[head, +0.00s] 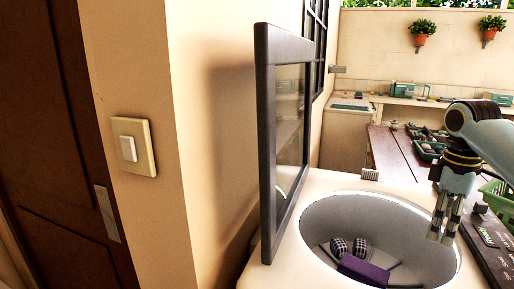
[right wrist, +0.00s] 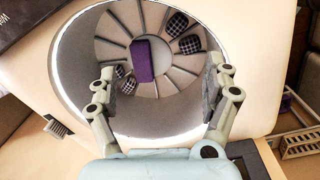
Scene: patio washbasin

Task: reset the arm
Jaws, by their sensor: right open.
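My right gripper (head: 443,228) hangs down from the arm at the right of the head view, over the right rim of a round drum (head: 330,212). In the right wrist view its two fingers (right wrist: 158,80) are spread wide with nothing between them. The drum lies beyond them, with a purple item (right wrist: 143,60) and several dark checkered pieces (right wrist: 190,44) on its ribbed floor. The purple item also shows in the head view (head: 363,270), below and left of the fingertips, apart from them. My left gripper is not in view.
A dark-framed lid (head: 268,140) stands raised at the drum's left side. A wall with a switch (head: 134,147) and a brown door (head: 50,130) are at the left. A green basket (head: 498,200) and a wooden table (head: 388,155) lie at the right.

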